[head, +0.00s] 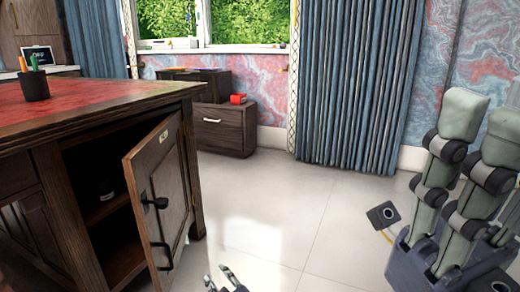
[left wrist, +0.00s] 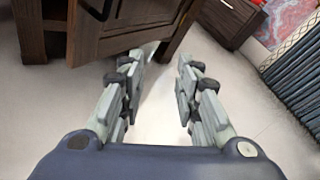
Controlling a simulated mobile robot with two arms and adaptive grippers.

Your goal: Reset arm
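My left gripper (left wrist: 157,82) is open and empty in the left wrist view, its grey-green fingers apart over the pale floor. Its fingertips also show at the bottom edge of the head view (head: 224,278), to the right of the open cabinet door (head: 160,195). The same door hangs close ahead at the upper left of the left wrist view. My right gripper (head: 480,135) is large and close at the right of the head view, with its fingers upward in the picture. It is partly cut off by the frame edge, and its opening is unclear.
The desk (head: 95,97) with a red top stands at the left, its dark shelf space open. A pen cup (head: 33,85) is on it. A low dark drawer unit (head: 224,135) with a red object (head: 238,99) stands behind. The floor (head: 300,200) between is clear.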

